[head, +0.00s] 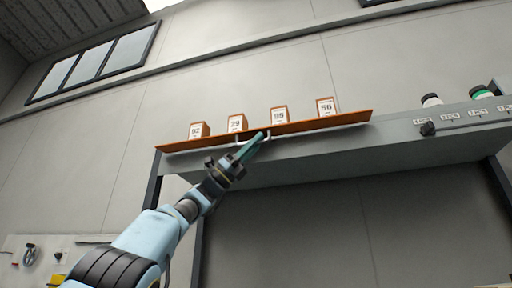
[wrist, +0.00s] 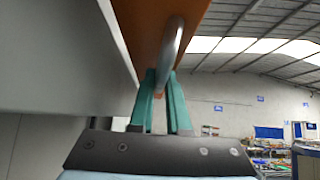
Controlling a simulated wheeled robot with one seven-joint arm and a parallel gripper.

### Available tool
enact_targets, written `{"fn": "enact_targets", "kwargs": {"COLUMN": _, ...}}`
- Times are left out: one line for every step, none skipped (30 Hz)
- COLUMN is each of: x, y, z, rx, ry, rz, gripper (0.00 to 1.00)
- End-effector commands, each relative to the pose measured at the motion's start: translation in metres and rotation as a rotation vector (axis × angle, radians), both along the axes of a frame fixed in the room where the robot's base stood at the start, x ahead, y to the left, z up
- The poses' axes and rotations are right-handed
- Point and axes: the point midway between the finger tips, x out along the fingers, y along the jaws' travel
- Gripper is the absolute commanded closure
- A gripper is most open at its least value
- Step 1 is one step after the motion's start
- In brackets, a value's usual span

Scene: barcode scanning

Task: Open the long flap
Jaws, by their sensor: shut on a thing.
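The long orange flap (head: 345,120) runs along the front edge of a high grey shelf and appears tilted outward. A pale metal handle (head: 269,136) sits near its middle. My gripper (head: 258,139) reaches up from below, its teal fingers shut on the handle. In the wrist view, the fingers (wrist: 162,85) close around the lower end of the curved handle (wrist: 172,48). The orange flap (wrist: 148,25) is just above them there. The exact contact is partly hidden by the fingers.
Several numbered orange-and-white boxes, such as one marked 56 (head: 326,107), stand in a row above the flap. Space below the shelf is open.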

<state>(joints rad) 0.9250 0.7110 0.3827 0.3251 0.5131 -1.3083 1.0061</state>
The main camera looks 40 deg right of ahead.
Motion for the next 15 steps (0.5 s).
{"fn": "enact_targets", "kwargs": {"x": 0.0005, "y": -0.0008, "z": 0.0003, "rx": 0.002, "ry": 0.002, "rz": 0.001, "gripper": 1.0}}
{"fn": "enact_targets", "kwargs": {"x": 0.0005, "y": -0.0008, "z": 0.0003, "rx": 0.002, "ry": 0.002, "rz": 0.001, "gripper": 1.0}}
{"fn": "enact_targets", "kwargs": {"x": 0.0005, "y": -0.0008, "z": 0.0003, "rx": 0.002, "ry": 0.002, "rz": 0.001, "gripper": 1.0}}
{"fn": "enact_targets", "kwargs": {"x": 0.0005, "y": -0.0008, "z": 0.0003, "rx": 0.002, "ry": 0.002, "rz": 0.001, "gripper": 1.0}}
{"fn": "enact_targets", "kwargs": {"x": 0.0005, "y": -0.0008, "z": 0.0003, "rx": 0.002, "ry": 0.003, "rz": 0.002, "gripper": 1.0}}
{"fn": "enact_targets", "kwargs": {"x": 0.0005, "y": -0.0008, "z": 0.0003, "rx": 0.002, "ry": 0.003, "rz": 0.002, "gripper": 1.0}}
{"fn": "enact_targets", "kwargs": {"x": 0.0005, "y": -0.0008, "z": 0.0003, "rx": 0.002, "ry": 0.003, "rz": 0.002, "gripper": 1.0}}
{"fn": "enact_targets", "kwargs": {"x": 0.0005, "y": -0.001, "z": 0.0002, "rx": 0.003, "ry": 0.003, "rz": 0.001, "gripper": 0.82}}
{"fn": "enact_targets", "kwargs": {"x": 0.0005, "y": -0.0009, "z": 0.0002, "rx": 0.003, "ry": 0.003, "rz": 0.001, "gripper": 0.77}}
{"fn": "enact_targets", "kwargs": {"x": 0.0004, "y": -0.0008, "z": 0.0001, "rx": 0.002, "ry": 0.003, "rz": 0.001, "gripper": 0.74}}
{"fn": "enact_targets", "kwargs": {"x": 0.0003, "y": -0.0008, "z": 0.0001, "rx": 0.002, "ry": 0.003, "rz": 0.001, "gripper": 0.73}}
{"fn": "enact_targets", "kwargs": {"x": 0.0003, "y": -0.0007, "z": 0.0003, "rx": 0.002, "ry": 0.002, "rz": 0.001, "gripper": 0.73}}
{"fn": "enact_targets", "kwargs": {"x": 0.0002, "y": -0.0005, "z": 0.0003, "rx": 0.001, "ry": 0.002, "rz": 0.001, "gripper": 0.73}}
{"fn": "enact_targets", "kwargs": {"x": 0.0, "y": -0.0005, "z": 0.0003, "rx": 0.001, "ry": 0.002, "rz": 0.001, "gripper": 0.73}}
{"fn": "enact_targets", "kwargs": {"x": -0.0001, "y": -0.0003, "z": 0.0003, "rx": 0.001, "ry": 0.002, "rz": 0.0, "gripper": 0.73}}
